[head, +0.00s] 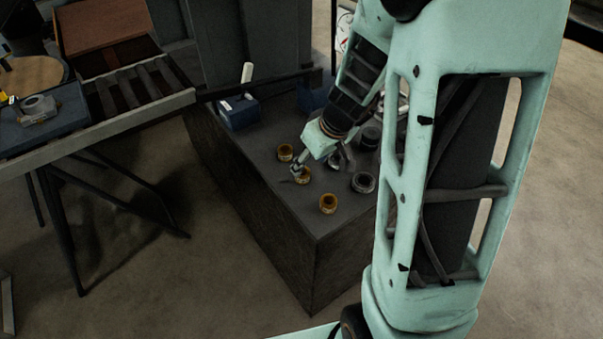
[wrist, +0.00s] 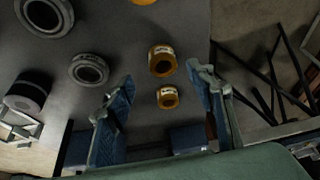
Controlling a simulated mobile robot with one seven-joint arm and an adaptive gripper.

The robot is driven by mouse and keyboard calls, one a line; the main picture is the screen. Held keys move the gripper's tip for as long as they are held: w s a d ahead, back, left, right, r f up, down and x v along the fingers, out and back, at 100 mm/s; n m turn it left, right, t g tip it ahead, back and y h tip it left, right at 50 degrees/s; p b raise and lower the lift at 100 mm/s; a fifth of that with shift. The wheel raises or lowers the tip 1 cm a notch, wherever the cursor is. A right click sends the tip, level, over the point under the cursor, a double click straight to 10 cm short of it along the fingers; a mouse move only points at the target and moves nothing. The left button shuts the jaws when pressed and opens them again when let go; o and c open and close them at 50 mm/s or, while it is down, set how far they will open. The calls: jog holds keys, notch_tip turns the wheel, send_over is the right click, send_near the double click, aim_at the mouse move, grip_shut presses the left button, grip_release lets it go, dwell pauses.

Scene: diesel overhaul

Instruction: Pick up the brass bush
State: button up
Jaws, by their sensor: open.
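Three brass-coloured bushes stand upright in a row on the dark bench: a back one (head: 285,152), a middle one (head: 303,176) and a front one (head: 328,204). In the wrist view the middle bush (wrist: 162,61) and back bush (wrist: 167,97) show pale labels; the front one (wrist: 145,1) is cut by the top edge. My gripper (head: 322,166) is open above the bench, one finger overlapping the middle bush in the head view. In the wrist view my gripper (wrist: 149,90) has its fingers spread with nothing held. Whether a finger touches the bush I cannot tell.
Grey metal rings (head: 363,182) (wrist: 89,70) and a dark cylinder (wrist: 27,92) stand beside the bushes. A blue bin (head: 239,113) is at the bench's back left. A roller table (head: 120,118) stands left. The bench's front corner is clear.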

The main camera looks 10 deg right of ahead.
aim_at(304, 172)
jog(key=shift+b+x, duration=0.5)
jog(key=shift+x, duration=2.3)
jog(key=shift+a, duration=0.15)
jog(key=shift+r, duration=0.1)
jog(key=c, duration=1.2)
jog(key=shift+c, duration=0.2)
jog(key=shift+r, duration=0.15)
